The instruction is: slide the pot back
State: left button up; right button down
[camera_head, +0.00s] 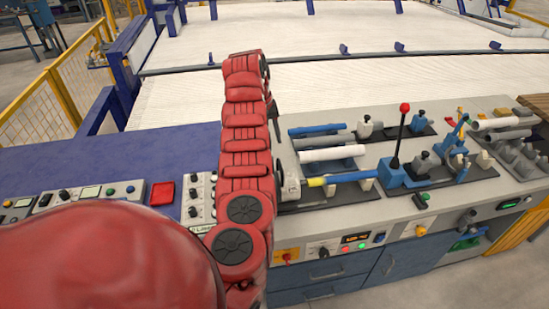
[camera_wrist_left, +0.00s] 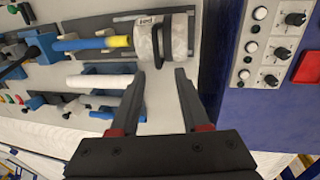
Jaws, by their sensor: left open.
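The pot is a pale grey-white cylinder (camera_wrist_left: 166,36) with a dark handle in the left wrist view, lying at the yellow end of a blue pipe (camera_wrist_left: 85,44). In the head view the pot (camera_head: 291,183) shows just right of my red left arm, which partly covers it. My left gripper (camera_wrist_left: 166,74) is open, with its two dark fingers apart. Its fingertips are close to the pot's side in the wrist view, with nothing held between them. Whether they touch it I cannot tell. In the head view the arm hides most of this gripper. My right gripper is not seen.
A white pipe (camera_head: 331,154) and another blue pipe (camera_head: 317,129) lie parallel behind. A lever with a red knob (camera_head: 405,107) stands right of the blue pipe. A panel with knobs (camera_wrist_left: 275,45) and a red square (camera_wrist_left: 308,67) borders the grey bench.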

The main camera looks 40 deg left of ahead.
pick_arm(q)
notch_tip(320, 180, up, 7)
jog(key=s+b, duration=0.1)
jog(key=shift+a, duration=0.45)
jog(key=shift+s, duration=0.1)
